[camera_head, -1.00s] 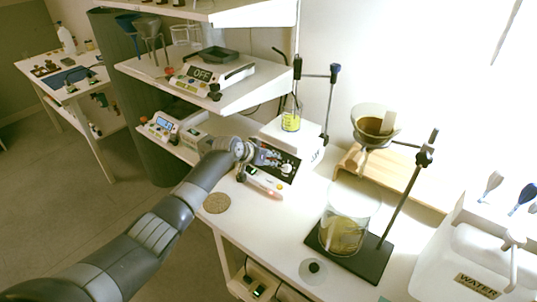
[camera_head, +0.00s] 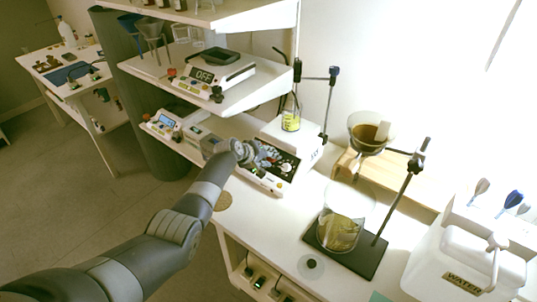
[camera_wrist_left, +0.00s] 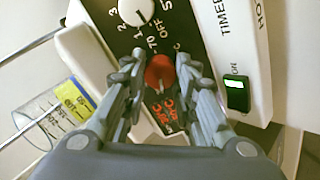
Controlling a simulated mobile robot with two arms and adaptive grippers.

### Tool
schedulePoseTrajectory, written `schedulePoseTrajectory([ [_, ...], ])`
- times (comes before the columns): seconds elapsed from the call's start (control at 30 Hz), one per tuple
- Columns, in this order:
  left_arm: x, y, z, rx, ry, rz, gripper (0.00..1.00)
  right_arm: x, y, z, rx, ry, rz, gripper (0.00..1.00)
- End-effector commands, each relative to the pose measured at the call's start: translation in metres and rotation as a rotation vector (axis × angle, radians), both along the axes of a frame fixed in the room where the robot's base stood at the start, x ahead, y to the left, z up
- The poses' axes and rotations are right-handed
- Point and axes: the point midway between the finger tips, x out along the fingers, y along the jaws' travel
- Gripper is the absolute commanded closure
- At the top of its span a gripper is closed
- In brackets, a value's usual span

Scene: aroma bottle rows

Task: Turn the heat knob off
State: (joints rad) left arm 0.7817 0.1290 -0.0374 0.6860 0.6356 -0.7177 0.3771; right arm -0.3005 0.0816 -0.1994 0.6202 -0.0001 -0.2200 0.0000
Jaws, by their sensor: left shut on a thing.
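The heat knob is a red knob (camera_wrist_left: 160,72) on the black front panel of a white hotplate. Red temperature marks lie beside it in the left wrist view. My left gripper (camera_wrist_left: 160,80) is shut on this red knob, with one finger on each side. A white knob (camera_wrist_left: 136,10) with numbers and an OFF mark sits just above it. In the head view my left gripper (camera_head: 258,154) is at the hotplate's dark panel (camera_head: 287,166) and hides the red knob. I cannot read the knob's exact setting. My right gripper is not in view.
A glass vessel with yellow liquid (camera_head: 291,121) stands on the hotplate (camera_head: 312,142) beside a clamp stand. A green-lit switch (camera_wrist_left: 236,86) is right of the knob. A large beaker (camera_head: 340,230) and funnel stand are right. A shelf (camera_head: 230,92) overhangs behind.

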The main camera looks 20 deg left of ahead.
Motion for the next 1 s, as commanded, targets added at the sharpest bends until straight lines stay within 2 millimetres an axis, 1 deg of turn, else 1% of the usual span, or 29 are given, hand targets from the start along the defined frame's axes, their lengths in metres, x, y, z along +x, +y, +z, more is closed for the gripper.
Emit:
schedulePoseTrajectory([
  [0.03,-0.001,-0.001,0.001,-0.033,0.016,0.029,0.97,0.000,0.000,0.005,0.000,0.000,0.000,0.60],
  [0.1,-0.001,-0.001,0.001,-0.080,0.032,0.070,0.97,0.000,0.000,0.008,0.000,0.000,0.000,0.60],
  [0.5,-0.001,0.000,-0.001,-0.283,0.106,0.250,0.97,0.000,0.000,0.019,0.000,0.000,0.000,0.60],
  [0.7,-0.001,0.000,-0.002,-0.335,0.125,0.297,0.97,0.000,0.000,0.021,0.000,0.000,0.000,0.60],
  [1.0,-0.001,0.001,-0.002,-0.359,0.133,0.320,0.97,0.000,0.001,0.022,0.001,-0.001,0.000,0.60],
])
